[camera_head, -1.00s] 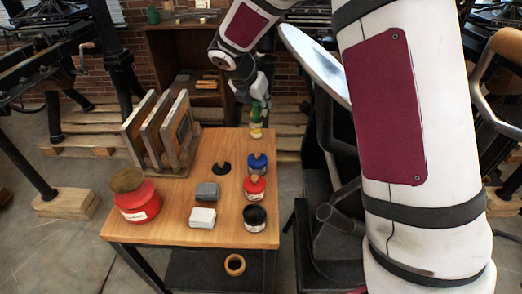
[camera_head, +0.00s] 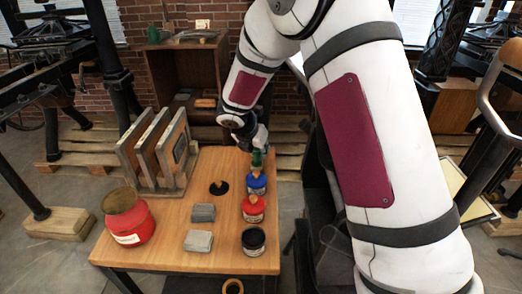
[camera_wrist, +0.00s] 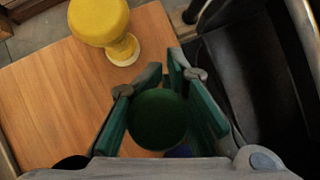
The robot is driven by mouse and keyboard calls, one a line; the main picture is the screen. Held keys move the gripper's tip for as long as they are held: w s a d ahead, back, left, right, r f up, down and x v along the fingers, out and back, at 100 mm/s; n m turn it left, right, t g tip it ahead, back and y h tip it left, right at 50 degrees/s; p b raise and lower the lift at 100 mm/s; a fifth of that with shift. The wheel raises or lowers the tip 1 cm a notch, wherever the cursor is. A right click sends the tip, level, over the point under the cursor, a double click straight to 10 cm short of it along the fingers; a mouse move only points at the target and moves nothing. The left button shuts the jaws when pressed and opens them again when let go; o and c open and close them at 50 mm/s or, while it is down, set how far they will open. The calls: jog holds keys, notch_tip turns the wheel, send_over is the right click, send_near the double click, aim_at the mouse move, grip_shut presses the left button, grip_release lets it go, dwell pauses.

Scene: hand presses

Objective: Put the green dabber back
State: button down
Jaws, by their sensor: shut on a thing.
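My gripper (camera_head: 254,143) is shut on the green dabber (camera_head: 257,159), which hangs over the right side of the wooden table, just above or behind the blue pot (camera_head: 257,186). I cannot tell whether the two touch. In the wrist view the dabber's dark green round top (camera_wrist: 158,120) sits between the fingers (camera_wrist: 165,78). A yellow dabber (camera_wrist: 99,20) with a pale round foot stands upright on the table beyond the fingertips. In the head view it is hidden behind my gripper.
A red pot (camera_head: 253,208) and a black pot (camera_head: 253,242) line the table's right edge. Two grey blocks (camera_head: 203,213), a black disc with a wooden knob (camera_head: 219,188), a large red can (camera_head: 128,222) and a wooden rack (camera_head: 160,150) share the tabletop (camera_head: 175,240). A dark machine stands close right.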

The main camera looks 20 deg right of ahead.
jog(key=shift+f, duration=0.1)
jog(key=c, duration=1.5)
grip_release()
jog(key=shift+a+r, duration=0.1)
jog(key=shift+r, duration=0.3)
jog(key=p+v, duration=0.1)
jog(key=v, duration=1)
jog(key=shift+s+a+r+p, duration=0.1)
jog(key=shift+s+r+p, duration=0.1)
jog(key=shift+p, duration=0.2)
